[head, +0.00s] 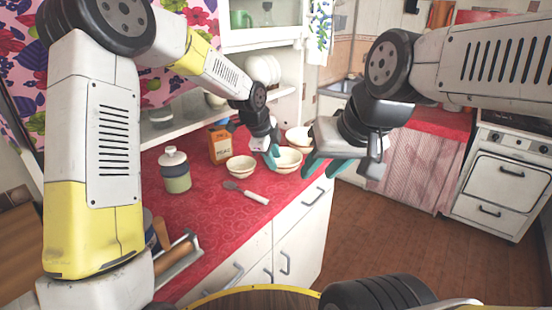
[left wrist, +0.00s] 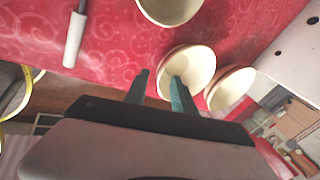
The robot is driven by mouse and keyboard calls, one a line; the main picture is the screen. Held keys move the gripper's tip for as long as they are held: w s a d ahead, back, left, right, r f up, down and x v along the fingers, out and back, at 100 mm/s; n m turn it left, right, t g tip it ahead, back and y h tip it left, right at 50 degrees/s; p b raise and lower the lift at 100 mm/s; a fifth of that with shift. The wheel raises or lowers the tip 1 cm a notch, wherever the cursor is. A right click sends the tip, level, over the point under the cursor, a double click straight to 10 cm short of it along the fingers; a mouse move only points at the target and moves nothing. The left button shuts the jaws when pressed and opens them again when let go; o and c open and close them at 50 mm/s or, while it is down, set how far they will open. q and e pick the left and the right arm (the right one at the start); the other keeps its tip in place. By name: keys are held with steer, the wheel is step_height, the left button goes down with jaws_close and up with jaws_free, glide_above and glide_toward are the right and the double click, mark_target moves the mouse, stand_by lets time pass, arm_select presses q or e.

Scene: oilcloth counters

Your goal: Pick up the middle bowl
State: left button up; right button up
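Three cream bowls stand on the red counter. The middle bowl (head: 289,161) lies between the left bowl (head: 240,169) and the far right bowl (head: 299,134). My left gripper (head: 271,155) is at the near-left side of the middle bowl. In the left wrist view, its teal fingers (left wrist: 160,92) are apart, one overlapping the inside of the middle bowl (left wrist: 198,66) and the other outside its rim. Whether they touch the bowl I cannot tell. My right gripper (head: 326,171) hangs to the right of the bowls, fingers apart and empty.
A spatula with a white handle (head: 256,198) lies in front of the bowls. A brown carton (head: 220,146) and a lidded jar (head: 175,172) stand to the left. A rolling pin (head: 176,250) lies nearer. The red counter (head: 215,220) has free room in front.

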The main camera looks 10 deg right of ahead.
mark_target(279, 167)
arm_select(q)
steer(key=x, duration=0.5)
steer(key=shift+d+f, duration=0.2)
jaws_close()
stand_by(1.2)
